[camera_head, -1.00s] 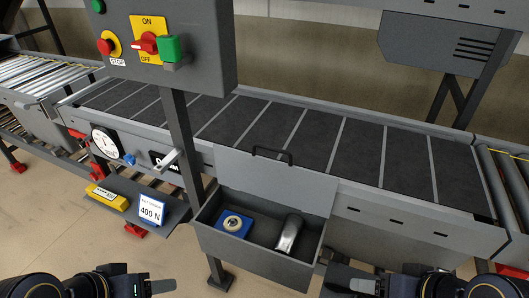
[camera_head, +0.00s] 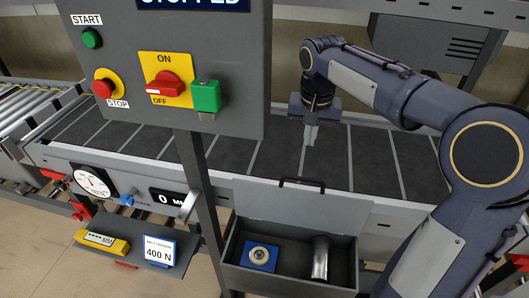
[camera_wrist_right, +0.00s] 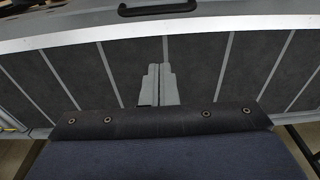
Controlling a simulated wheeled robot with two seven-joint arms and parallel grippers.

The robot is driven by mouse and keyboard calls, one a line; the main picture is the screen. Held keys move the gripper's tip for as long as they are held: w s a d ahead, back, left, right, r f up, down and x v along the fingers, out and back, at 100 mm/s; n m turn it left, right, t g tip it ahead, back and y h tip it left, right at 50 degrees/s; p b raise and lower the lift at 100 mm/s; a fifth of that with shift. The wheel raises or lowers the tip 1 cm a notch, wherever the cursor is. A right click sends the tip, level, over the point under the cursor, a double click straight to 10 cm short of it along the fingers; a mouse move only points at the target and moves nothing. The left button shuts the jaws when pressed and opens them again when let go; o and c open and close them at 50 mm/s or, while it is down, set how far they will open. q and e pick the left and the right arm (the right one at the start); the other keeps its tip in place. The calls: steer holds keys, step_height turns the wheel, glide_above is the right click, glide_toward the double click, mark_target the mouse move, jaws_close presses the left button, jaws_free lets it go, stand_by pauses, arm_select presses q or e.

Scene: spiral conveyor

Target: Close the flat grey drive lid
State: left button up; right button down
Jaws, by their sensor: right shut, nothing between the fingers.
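The flat grey drive lid (camera_head: 310,202) stands open and upright behind the drive box (camera_head: 234,243), with a black handle (camera_head: 302,184) on its top edge. In the right wrist view the handle (camera_wrist_right: 157,7) and the lid's edge show at the top. Inside the open box lie a blue block with a cream round part (camera_head: 260,257) and a silver cylinder (camera_head: 320,258). My right gripper (camera_head: 310,140) is shut and empty, pointing down above the belt behind the lid, apart from the handle. Its closed fingers (camera_wrist_right: 161,85) show in the wrist view. My left gripper is out of view.
The control panel (camera_head: 225,60) on its post stands left of the box. A shelf with a yellow device (camera_head: 102,242) and a 400 N card (camera_head: 159,250) is at lower left. The dark belt (camera_head: 235,155) runs behind the lid and is empty.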

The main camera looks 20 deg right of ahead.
step_height(320, 180, down, 9)
steer(key=s+a+p, duration=0.1)
steer(key=shift+s+a, duration=0.15)
steer(key=shift+a, duration=0.2)
stand_by(0.3)
